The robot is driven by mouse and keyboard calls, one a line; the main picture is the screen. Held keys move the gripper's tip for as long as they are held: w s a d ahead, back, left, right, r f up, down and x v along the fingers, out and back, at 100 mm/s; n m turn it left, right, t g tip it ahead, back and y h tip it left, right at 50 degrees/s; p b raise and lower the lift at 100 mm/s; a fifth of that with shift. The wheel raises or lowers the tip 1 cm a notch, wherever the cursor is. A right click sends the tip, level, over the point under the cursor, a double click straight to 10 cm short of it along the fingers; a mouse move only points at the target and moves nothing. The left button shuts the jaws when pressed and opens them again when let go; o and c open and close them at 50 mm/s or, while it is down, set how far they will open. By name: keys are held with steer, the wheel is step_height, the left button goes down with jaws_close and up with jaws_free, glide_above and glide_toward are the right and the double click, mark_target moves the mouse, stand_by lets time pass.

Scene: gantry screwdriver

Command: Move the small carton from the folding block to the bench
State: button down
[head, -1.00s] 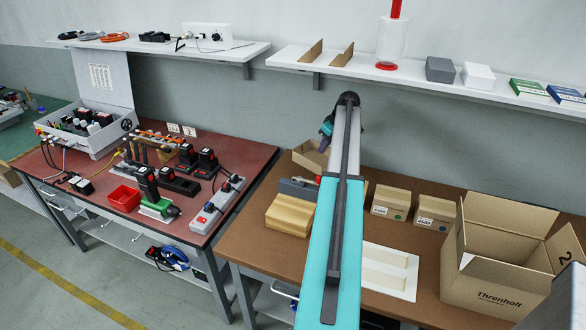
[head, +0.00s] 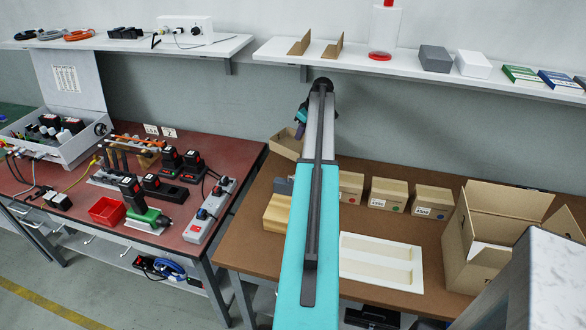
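My arm reaches away over the brown bench (head: 245,240). The fingers are too small and hidden to read. A small open tan carton (head: 284,146) stands at the back of the bench, just below the wrist in the picture, partly covered by the arm. I cannot tell whether the gripper touches it, or what it rests on. A wooden block (head: 276,213) lies nearer on the bench, partly behind the arm. A grey block (head: 282,186) is just behind it. I cannot tell which is the folding block.
Closed small cartons (head: 389,194) stand in a row right of the arm. A white tray (head: 407,253) lies in front of them. A large open carton (head: 478,262) stands at the right. A red-topped bench (head: 228,152) with tools is at left, and a shelf (head: 400,66) runs above.

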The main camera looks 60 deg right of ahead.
mark_target(302, 142)
steer(key=shift+f+p, duration=0.8)
steer(key=shift+f, duration=2.35)
steer(key=shift+f+p, duration=0.55)
steer(key=shift+f, duration=1.3)
steer(key=shift+f, duration=0.2)
steer(key=c, duration=2)
jaws_free()
steer(key=shift+r, duration=0.1)
steer(key=shift+b+v, duration=1.3)
steer(key=shift+v, duration=4.8)
steer(key=shift+w, duration=0.1)
